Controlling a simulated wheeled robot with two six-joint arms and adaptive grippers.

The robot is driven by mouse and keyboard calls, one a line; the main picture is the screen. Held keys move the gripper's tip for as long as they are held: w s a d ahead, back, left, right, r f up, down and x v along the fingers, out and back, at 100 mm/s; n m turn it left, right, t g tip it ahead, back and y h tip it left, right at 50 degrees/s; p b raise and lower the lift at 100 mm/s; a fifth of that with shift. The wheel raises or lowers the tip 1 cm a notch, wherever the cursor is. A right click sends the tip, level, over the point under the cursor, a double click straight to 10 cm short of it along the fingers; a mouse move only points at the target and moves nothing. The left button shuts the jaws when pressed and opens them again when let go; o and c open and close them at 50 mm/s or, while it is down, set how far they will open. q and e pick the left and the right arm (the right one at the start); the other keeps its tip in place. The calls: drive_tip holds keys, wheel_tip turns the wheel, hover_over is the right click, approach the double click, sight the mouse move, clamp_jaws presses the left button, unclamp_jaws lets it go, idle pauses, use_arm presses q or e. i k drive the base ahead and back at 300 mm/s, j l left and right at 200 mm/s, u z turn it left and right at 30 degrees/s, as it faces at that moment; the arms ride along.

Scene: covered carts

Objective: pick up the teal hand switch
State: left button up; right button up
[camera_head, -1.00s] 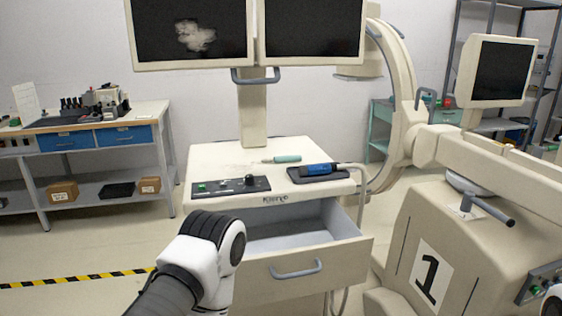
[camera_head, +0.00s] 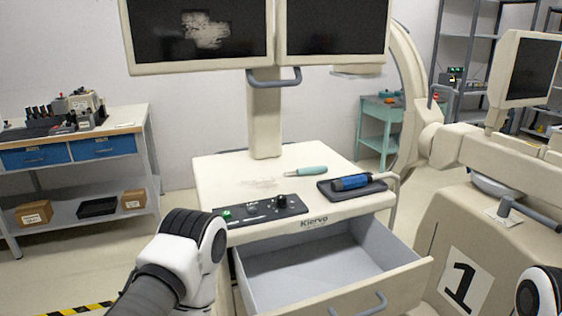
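A slim teal handle-shaped thing (camera_head: 308,171) with a pale narrow end lies on the cart's top (camera_head: 225,168), behind the control panel. It is the only teal hand-held thing on the cart. To its right a blue handset (camera_head: 350,182) lies on a dark pad (camera_head: 376,187), with a pale cable at its right end. My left arm comes in at the lower left, but its gripper is out of the picture. Only a small part of my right arm shows at the lower right edge, and its gripper is not visible.
The cart's drawer (camera_head: 385,303) is open and looks empty. A black control panel (camera_head: 258,213) is at the cart's front left. Two monitors (camera_head: 198,30) stand above on a post (camera_head: 264,120). A large C-arm machine (camera_head: 480,240) stands close on the right.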

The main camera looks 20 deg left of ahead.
sight(307, 171)
drive_tip(key=i+j+z, duration=0.35)
drive_tip(key=j, duration=1.1)
drive_tip(key=j+z, duration=0.35)
drive_tip(key=j, duration=1.15)
drive_tip(key=j+z, duration=0.35)
drive_tip(key=j, duration=1.2)
